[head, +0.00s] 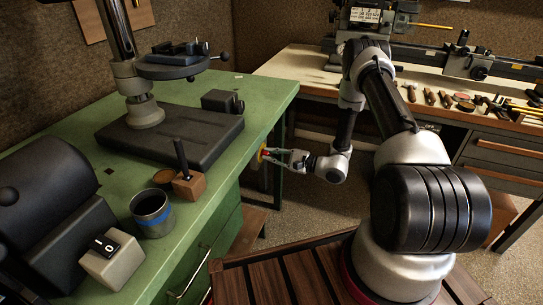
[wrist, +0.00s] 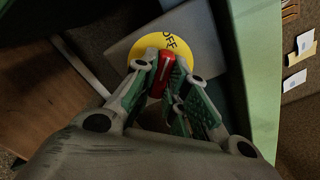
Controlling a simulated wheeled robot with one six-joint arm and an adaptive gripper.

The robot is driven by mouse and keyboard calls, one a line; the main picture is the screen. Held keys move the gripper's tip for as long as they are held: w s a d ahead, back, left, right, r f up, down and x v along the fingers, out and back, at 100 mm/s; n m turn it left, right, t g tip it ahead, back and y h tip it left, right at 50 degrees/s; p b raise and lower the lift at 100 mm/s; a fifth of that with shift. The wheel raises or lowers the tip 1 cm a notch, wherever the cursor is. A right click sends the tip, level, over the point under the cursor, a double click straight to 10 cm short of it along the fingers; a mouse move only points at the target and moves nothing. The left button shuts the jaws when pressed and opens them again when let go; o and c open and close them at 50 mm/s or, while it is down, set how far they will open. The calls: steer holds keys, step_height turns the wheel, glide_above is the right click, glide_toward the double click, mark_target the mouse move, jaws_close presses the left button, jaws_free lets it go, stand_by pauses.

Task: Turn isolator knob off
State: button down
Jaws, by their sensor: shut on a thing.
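The isolator has a red knob (wrist: 157,80) with a white line along it, in front of a yellow disc (wrist: 203,55). The word OFF is printed on the disc, just beyond the upper end of the knob in the wrist view. The disc sits on a grey box (wrist: 125,47). My gripper (wrist: 162,75) is shut on the red knob, one finger on each side.
The green bench (head: 218,90) carries a drill press base, a small dark vice, a blue-banded cup (head: 152,213) and a switch box (head: 112,257). A second bench (head: 300,68) with a lathe and hand tools stands behind. Open floor lies between the benches.

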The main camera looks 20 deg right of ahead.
stand_by(0.4)
steer(key=c, duration=1.4)
jaws_free()
steer(key=shift+c, duration=0.2)
steer(key=v, duration=1.2)
